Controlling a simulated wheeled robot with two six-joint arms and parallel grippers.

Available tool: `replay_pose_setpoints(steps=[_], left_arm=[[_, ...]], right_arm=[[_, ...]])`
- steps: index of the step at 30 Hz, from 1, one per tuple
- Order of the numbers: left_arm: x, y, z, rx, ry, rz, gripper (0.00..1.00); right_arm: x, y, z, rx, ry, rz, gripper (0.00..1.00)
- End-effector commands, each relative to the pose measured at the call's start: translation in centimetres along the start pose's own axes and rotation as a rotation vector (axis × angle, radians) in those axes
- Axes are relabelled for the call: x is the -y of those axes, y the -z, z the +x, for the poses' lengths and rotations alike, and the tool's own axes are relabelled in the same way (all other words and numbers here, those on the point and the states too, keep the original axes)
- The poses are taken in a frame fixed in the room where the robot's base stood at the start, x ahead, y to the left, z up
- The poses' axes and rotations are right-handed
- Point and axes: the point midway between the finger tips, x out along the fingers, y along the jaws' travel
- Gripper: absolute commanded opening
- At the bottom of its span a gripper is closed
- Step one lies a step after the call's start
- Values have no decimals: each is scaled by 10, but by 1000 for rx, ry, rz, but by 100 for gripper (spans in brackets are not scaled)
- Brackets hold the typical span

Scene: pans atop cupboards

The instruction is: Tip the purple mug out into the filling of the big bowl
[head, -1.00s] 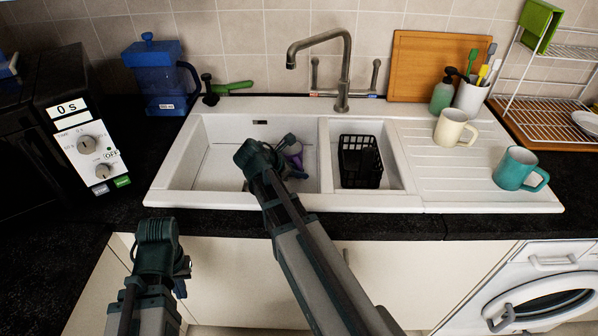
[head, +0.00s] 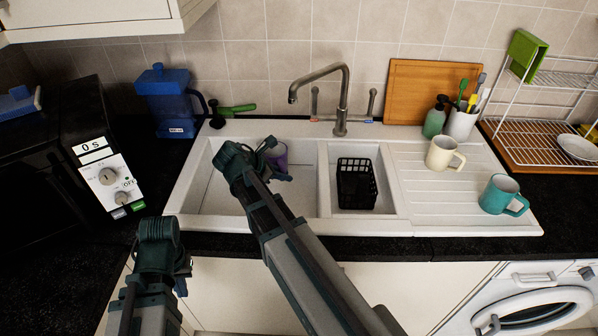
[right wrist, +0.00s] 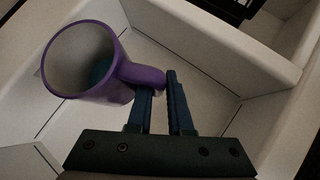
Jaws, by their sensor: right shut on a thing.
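The purple mug (head: 278,158) is held over the large left sink bowl (head: 212,190), partly hidden behind my right arm in the head view. In the right wrist view the mug (right wrist: 100,68) is tilted, its mouth facing the camera, with a blue-teal patch visible inside. My right gripper (right wrist: 160,85) is shut on the mug's handle. The large sink bowl's visible floor looks bare. My left arm's wrist is low at the left, before the counter; its fingers cannot be made out.
A black basket (head: 357,184) sits in the small right bowl. The tap (head: 341,100) stands behind. A cream mug (head: 443,154) and a teal mug (head: 502,195) stand on the drainer. The microwave (head: 100,165) and blue jug (head: 170,100) are at the left.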

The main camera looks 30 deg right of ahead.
Motion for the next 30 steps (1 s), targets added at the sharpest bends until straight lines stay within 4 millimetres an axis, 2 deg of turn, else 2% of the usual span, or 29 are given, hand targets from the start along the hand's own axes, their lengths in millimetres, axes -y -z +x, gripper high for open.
replay_pose_setpoints(steps=[1,6,9,12,17,23,30], left_arm=[[2,-1,-15,0,0,0,0],[3,-2,-35,0,0,0,0],[4,-3,-44,0,0,0,0],[5,-3,-48,0,0,0,0],[5,-3,-51,0,0,0,0],[5,-3,-53,0,0,0,0],[6,-4,-65,0,0,0,0]], right_arm=[[-12,7,-27,-2,-7,-6,0],[-24,40,-85,-1,-7,-4,0],[-26,55,-111,2,-6,-2,0],[-27,65,-130,5,-6,1,0],[-26,74,-142,7,-5,4,0],[-25,73,-143,1,-4,7,0],[-24,66,-142,-57,-6,21,0]])
